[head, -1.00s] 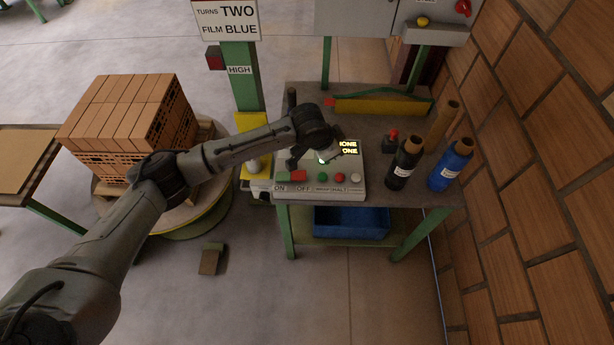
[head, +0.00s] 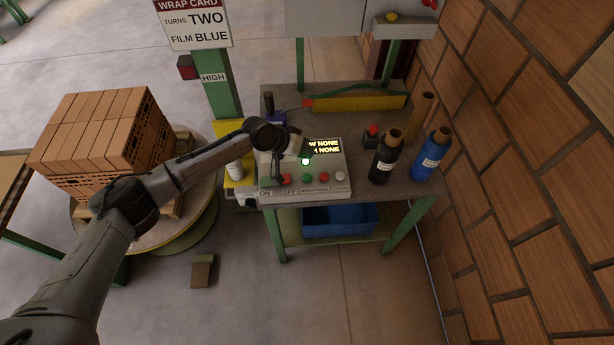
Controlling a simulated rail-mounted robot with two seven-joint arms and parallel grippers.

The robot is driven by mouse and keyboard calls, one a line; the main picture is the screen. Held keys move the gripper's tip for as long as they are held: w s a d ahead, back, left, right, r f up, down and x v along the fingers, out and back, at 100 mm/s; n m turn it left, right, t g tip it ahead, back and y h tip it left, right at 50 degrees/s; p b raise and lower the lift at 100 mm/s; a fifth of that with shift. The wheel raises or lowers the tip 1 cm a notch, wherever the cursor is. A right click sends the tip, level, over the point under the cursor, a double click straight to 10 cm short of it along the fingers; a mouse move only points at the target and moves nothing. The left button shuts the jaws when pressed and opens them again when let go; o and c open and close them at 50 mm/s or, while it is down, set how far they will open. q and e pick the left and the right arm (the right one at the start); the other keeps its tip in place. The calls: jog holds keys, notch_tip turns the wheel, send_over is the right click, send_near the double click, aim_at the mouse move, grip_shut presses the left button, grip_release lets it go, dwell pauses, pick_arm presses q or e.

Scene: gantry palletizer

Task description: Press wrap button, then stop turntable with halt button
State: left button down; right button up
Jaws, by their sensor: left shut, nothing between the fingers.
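A pale control box (head: 333,163) sits on the workbench. Its front row holds a green button (head: 307,177), a red button (head: 323,176) and a white button (head: 340,176). The label under the red button appears to read HALT; the one under the green button is too small to read surely. My left gripper (head: 277,180) is shut and empty, pointing down over the box's left part near the ON and OFF marks, left of the green button. It partly hides the switches there. Contact cannot be told. The turntable (head: 190,228) carries stacked bricks (head: 100,135). My right gripper is out of view.
A black film roll (head: 383,165) and a blue film roll (head: 429,161) stand right of the box. A sign (head: 195,25) says turns two, film blue. A brick wall bounds the right.

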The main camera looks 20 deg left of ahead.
pick_arm(q)
jog(key=shift+f, duration=0.15)
jog(key=b, duration=0.6)
send_over(306, 176)
notch_tip(306, 176, down, 6)
jog(key=shift+f, duration=0.15)
notch_tip(306, 176, down, 2)
jog(key=shift+b, duration=0.75)
jog(key=shift+f, duration=0.15)
dwell(0.7)
jog(key=shift+f, duration=0.1)
